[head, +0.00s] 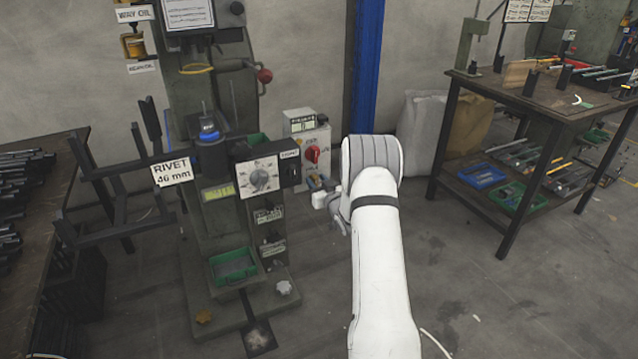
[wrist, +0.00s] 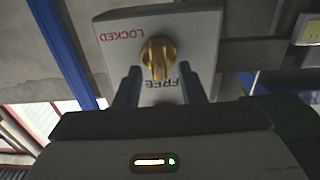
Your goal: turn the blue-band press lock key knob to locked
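The lock key knob (wrist: 158,58) is brass-coloured and sits on a pale plate (wrist: 200,30) marked LOCKED and FREE, seen upside down in the wrist view. The knob's ridge lies roughly upright in that view, with its lower end towards FREE. In the head view my gripper (head: 317,184) is beside the press (head: 205,190) with the blue band (head: 209,135). The knob cannot be made out there.
A grey control box with a red rotary switch (head: 312,154) stands just behind my gripper. A dial panel (head: 259,177) is left of it. A blue post (head: 364,70) rises behind my arm. A workbench (head: 540,105) is at right; the floor between is mostly clear.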

